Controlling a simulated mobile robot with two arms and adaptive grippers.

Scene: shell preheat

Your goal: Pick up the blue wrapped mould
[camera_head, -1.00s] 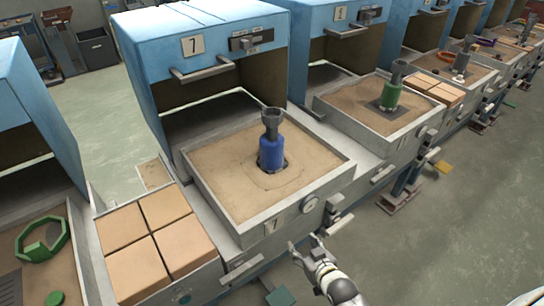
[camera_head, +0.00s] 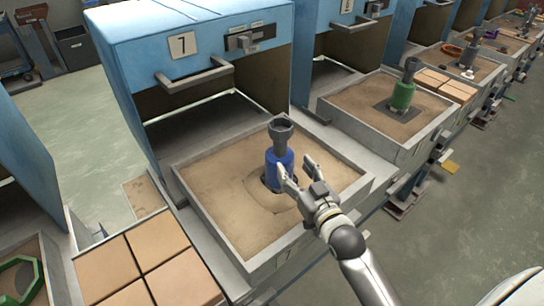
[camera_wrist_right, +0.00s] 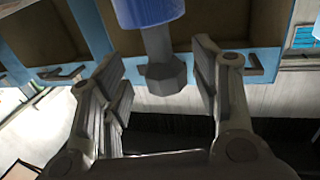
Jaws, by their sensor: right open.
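The blue wrapped mould (camera_head: 272,168) stands upright in the sand tray (camera_head: 190,203) of furnace 7. A dark grey funnel-shaped cup (camera_head: 281,130) tops it. My right gripper (camera_head: 295,169) is open, its fingers reaching toward the mould from the front right; one fingertip overlaps the blue wrap in the head view. In the right wrist view the scene is inverted: the blue wrap (camera_wrist_right: 148,12) is at the top edge and the grey cup (camera_wrist_right: 166,78) lies between the open fingers in the picture. Contact cannot be told. My left gripper is not in view.
The blue furnace 7 (camera_head: 182,45) stands open behind the tray. Tan blocks (camera_head: 130,262) lie at lower left. A green wrapped mould (camera_head: 402,96) stands in the neighbouring tray at right. The tray's raised rim lies under my right arm.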

